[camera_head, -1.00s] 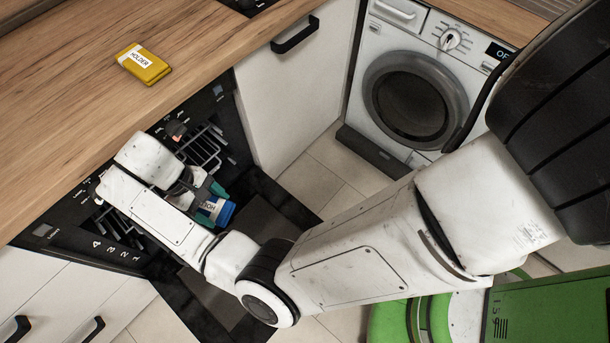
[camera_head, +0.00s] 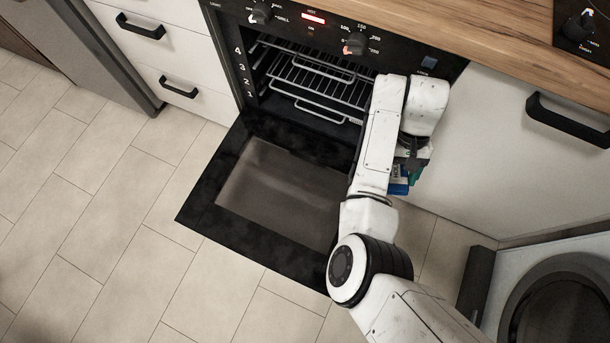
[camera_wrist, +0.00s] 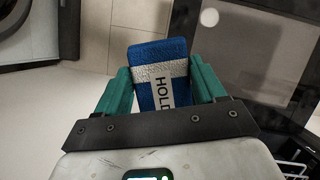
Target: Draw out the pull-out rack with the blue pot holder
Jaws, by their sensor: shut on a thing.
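The blue pot holder (camera_wrist: 158,65), with a white band and a label reading "HOLD", is gripped between the teal fingers of my gripper (camera_wrist: 161,88) in the wrist view. In the head view, my gripper (camera_head: 408,168) and the blue pot holder (camera_head: 398,188) are near the right side of the open oven door. The wire pull-out rack (camera_head: 312,84) is inside the oven, with wire loops at its front. My arm hides the oven's right part. The pot holder appears apart from the rack.
The oven door (camera_head: 225,190) is folded down in front of the oven. White drawers (camera_head: 135,40) stand to its left and a white cupboard (camera_head: 480,150) to its right. A washing machine (camera_head: 560,300) is at the lower right. Tiled floor (camera_head: 100,220) is clear at left.

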